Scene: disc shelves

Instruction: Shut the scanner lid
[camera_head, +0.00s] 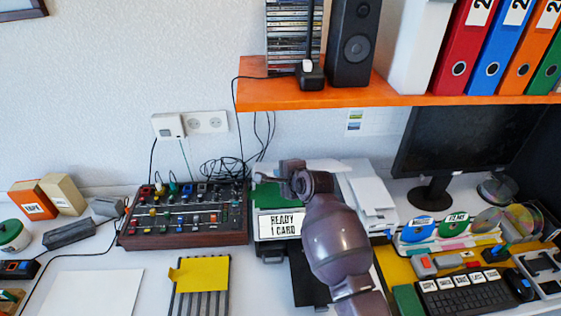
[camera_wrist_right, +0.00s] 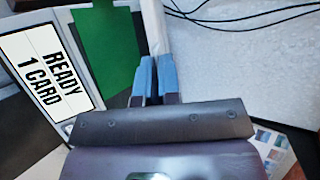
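A grey device with a lit display reading "READY 1 CARD" (camera_head: 280,225) stands at the back middle of the desk, and I take it to be the scanner. Its display also shows in the right wrist view (camera_wrist_right: 48,70). A green panel (camera_head: 264,196) lies behind the display; it shows in the wrist view too (camera_wrist_right: 110,50). I cannot make out the lid clearly, as my arm covers much of the device. My right gripper (camera_wrist_right: 156,72) is over the device's back, beside the green panel, its blue-tipped fingers close together with nothing seen between them. My left gripper is out of view.
A mixer (camera_head: 185,215) stands close on the left. A pale box-like unit (camera_head: 370,200) is on the right, near the disc rack (camera_head: 440,228) and keyboard (camera_head: 465,295). An orange shelf (camera_head: 400,100) overhangs the back. Cables (camera_head: 225,168) hang behind the device.

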